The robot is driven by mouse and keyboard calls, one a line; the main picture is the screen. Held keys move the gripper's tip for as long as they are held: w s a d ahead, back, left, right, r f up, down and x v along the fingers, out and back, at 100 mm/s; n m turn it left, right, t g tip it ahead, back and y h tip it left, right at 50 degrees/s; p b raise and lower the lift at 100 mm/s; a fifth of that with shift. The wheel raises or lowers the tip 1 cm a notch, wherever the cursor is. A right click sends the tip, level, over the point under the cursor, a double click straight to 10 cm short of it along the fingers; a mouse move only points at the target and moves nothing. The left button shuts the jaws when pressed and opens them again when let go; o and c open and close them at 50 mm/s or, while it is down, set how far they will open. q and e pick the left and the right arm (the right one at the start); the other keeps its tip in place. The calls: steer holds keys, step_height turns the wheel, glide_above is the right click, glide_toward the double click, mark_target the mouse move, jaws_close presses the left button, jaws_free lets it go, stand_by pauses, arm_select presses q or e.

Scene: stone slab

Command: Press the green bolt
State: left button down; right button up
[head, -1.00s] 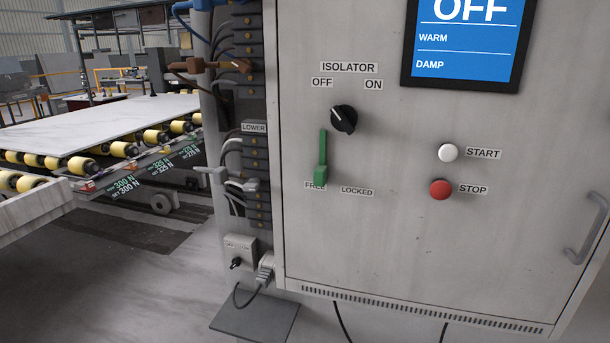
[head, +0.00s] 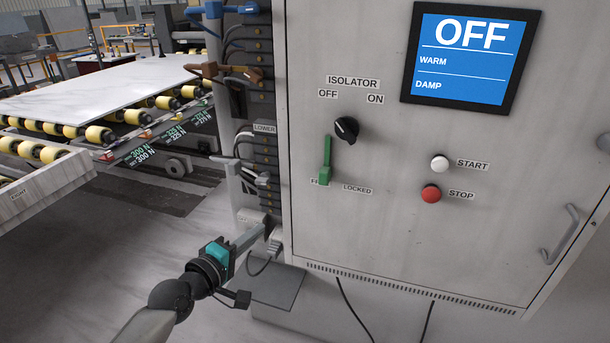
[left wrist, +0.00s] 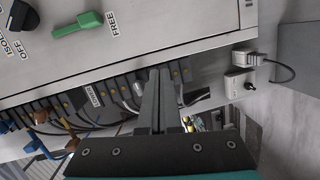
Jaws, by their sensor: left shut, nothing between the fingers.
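The green bolt (head: 326,163) is a slim upright bar with a wider block at its foot, on the cabinet front below the isolator knob. Its foot is by the FREE label, left of LOCKED. It also shows in the left wrist view (left wrist: 78,25), lying sideways at the top left. My left gripper (head: 262,229) is low at the cabinet's left edge, below and left of the bolt and apart from it. In the left wrist view its fingers (left wrist: 158,75) are together and empty, in front of the terminal strip. My right gripper is not in view.
The black isolator knob (head: 346,130) is just above the bolt. A white START button (head: 440,163) and red STOP button (head: 431,194) are to its right. A terminal strip with cables (head: 262,150) runs along the cabinet's left side. A socket box and plug (left wrist: 240,82) are close by.

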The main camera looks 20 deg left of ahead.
arm_select(q)
step_height(320, 180, up, 9)
steer(key=d+t+h, duration=0.1)
steer(key=shift+d+n+h+p, duration=0.3)
steer(key=shift+n+p, duration=0.1)
steer(key=shift+p, duration=0.05)
glide_toward(307, 181)
steer(key=w+r, duration=0.1)
steer(key=w, duration=0.1)
steer(key=w+r, duration=0.2)
steer(key=shift+w+d+r, duration=0.1)
steer(key=shift+w+r, duration=0.15)
steer(key=d+p, duration=0.2)
steer(key=d, duration=0.1)
steer(key=shift+s, duration=0.15)
steer(key=shift+d, duration=0.45)
steer(key=shift+d, duration=0.1)
